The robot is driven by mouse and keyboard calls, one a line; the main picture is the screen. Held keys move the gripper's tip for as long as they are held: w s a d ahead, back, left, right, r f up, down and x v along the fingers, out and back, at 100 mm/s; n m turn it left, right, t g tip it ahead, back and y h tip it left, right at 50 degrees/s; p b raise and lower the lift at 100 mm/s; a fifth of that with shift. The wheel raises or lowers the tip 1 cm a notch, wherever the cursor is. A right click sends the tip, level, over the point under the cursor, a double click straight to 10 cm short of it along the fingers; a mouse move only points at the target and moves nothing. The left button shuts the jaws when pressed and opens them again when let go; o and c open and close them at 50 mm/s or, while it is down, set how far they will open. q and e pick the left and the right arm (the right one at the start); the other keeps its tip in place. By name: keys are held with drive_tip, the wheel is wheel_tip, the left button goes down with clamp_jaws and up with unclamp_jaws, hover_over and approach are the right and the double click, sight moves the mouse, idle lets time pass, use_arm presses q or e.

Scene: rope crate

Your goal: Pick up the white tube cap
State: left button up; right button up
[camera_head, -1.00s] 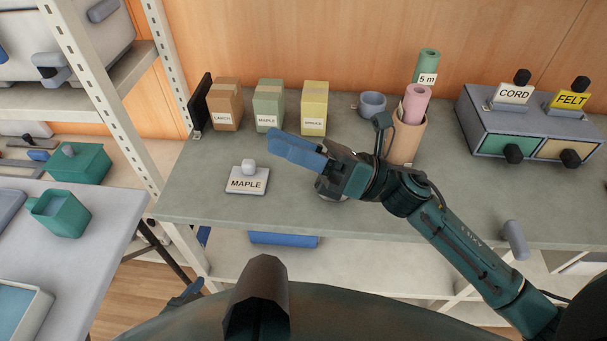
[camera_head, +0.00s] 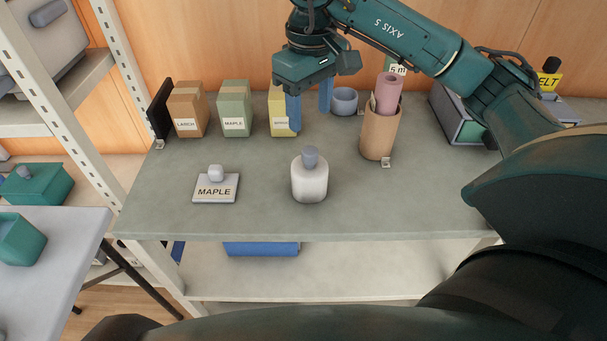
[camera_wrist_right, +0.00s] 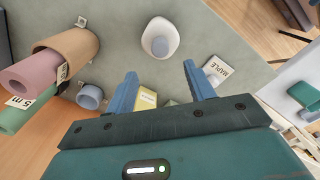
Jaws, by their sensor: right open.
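A short blue-grey hollow cup (camera_head: 344,101) stands at the back of the grey bench, left of a cardboard tube; it looks like the tube cap, though not clearly white. It also shows in the right wrist view (camera_wrist_right: 90,97). My right gripper (camera_head: 309,118) is open and empty, fingers pointing down, just left of the cup in the head view. In the right wrist view the cup lies outside the fingers (camera_wrist_right: 162,85), to the left. My left gripper is not in view.
A white bottle with a grey stopper (camera_head: 309,180) stands in front of the gripper. A MAPLE plate with a knob (camera_head: 215,188) lies left of it. The cardboard tube (camera_head: 378,137) holds a pink roll. Labelled boxes (camera_head: 236,108) line the back; the front right bench is clear.

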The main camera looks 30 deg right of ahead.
sight(310, 150)
wheel_tip(310, 150, down, 10)
drive_tip(key=shift+s+f+p, duration=0.1)
drive_tip(key=shift+f+p, duration=0.1)
drive_tip(key=shift+p, duration=0.1)
drive_tip(key=shift+c, duration=0.4)
clamp_jaws()
